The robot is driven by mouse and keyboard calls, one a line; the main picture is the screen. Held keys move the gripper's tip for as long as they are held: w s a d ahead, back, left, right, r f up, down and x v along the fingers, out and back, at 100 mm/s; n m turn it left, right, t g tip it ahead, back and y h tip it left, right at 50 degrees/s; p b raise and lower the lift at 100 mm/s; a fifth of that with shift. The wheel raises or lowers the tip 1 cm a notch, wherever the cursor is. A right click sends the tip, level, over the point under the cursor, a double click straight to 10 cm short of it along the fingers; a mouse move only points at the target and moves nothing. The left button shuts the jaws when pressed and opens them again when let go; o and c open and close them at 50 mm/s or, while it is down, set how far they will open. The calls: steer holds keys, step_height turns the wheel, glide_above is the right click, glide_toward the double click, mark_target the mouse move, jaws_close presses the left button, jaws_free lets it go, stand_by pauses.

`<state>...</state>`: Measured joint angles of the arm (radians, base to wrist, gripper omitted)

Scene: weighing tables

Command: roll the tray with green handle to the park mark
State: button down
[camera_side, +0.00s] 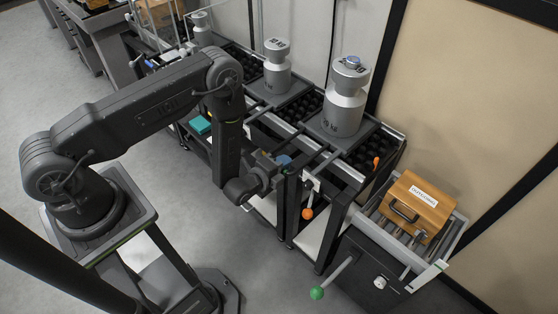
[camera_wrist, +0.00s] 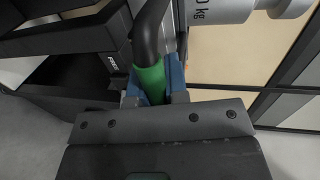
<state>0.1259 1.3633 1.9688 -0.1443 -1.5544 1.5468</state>
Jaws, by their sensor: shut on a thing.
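My gripper (camera_side: 284,161) is at the front edge of the weighing tables. In the wrist view, the blue jaws of my gripper (camera_wrist: 154,90) are shut around the green sleeve of a dark curved handle (camera_wrist: 150,78). In the side view my gripper hides this green grip. A tray under the middle steel weight (camera_side: 277,70) and a tray under the right steel weight (camera_side: 344,100) stand on the tables. I cannot tell for certain which tray the held handle joins. I cannot make out the park mark.
An orange knob (camera_side: 307,213) hangs at the table front. Another orange knob (camera_side: 376,162) is at the right end.

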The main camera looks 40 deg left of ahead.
mark_target(306, 173)
steer(key=d, duration=0.6)
steer(key=shift+d, duration=0.4)
steer(key=c, duration=1.1)
jaws_free()
steer(key=v, duration=1.4)
steer(key=shift+a, duration=0.1)
